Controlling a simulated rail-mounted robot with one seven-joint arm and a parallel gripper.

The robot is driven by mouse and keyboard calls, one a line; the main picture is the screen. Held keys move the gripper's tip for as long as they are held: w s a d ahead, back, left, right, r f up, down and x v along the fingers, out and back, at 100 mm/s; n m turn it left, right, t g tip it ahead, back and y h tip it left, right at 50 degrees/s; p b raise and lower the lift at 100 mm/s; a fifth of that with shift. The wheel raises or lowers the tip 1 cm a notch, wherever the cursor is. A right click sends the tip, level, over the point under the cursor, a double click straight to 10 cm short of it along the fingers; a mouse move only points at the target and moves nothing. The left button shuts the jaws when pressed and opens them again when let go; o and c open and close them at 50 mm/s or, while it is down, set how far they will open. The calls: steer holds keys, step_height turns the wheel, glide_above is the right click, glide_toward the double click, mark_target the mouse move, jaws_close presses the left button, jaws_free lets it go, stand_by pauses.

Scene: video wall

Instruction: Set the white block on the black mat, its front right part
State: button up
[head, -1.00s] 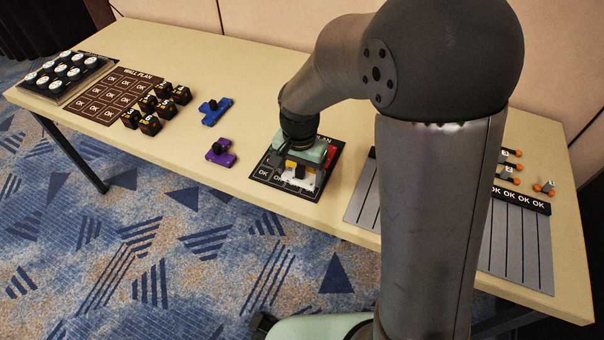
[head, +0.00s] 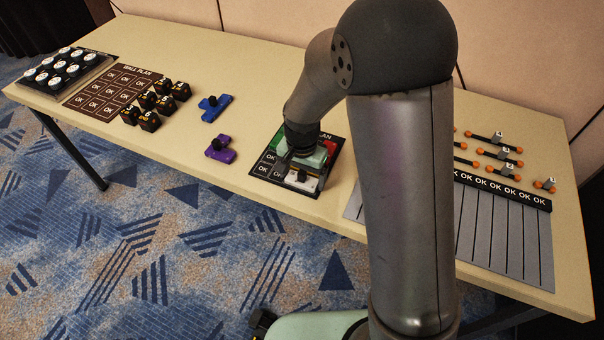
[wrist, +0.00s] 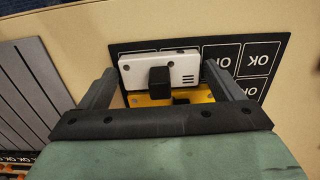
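The white block (head: 303,184), with a black knob on top, lies on the front right part of the black mat (head: 265,185). In the wrist view the white block (wrist: 185,70) sits just inside the mat's edge, beside cells marked OK. A yellow block (wrist: 145,98) with a black knob lies right behind it, partly hidden by my gripper. My gripper (wrist: 158,72) is open over the blocks, with one finger on each side and gaps to the white block. In the head view my gripper (head: 302,162) hides the middle of the mat.
Green (head: 280,138) and red (head: 329,146) pieces show at the mat's back. A purple block (head: 221,149) and a blue block (head: 214,107) lie to the left. Several black blocks (head: 150,104) stand near the brown wall plan (head: 97,100). A grey striped board (head: 500,235) is at right.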

mark_target(302, 172)
steer(key=shift+o, duration=0.6)
steer(key=shift+r, duration=0.15)
steer(key=shift+r, duration=0.25)
step_height(302, 172, up, 12)
steer(key=s+d+n, duration=0.2)
steer(key=s+d, duration=0.4)
steer(key=s, duration=0.4)
steer(key=s+d+r+n, duration=0.1)
steer(key=s+d+n, duration=0.2)
steer(key=s+d, duration=0.3)
steer(key=s, duration=0.4)
steer(key=shift+d+p, duration=0.4)
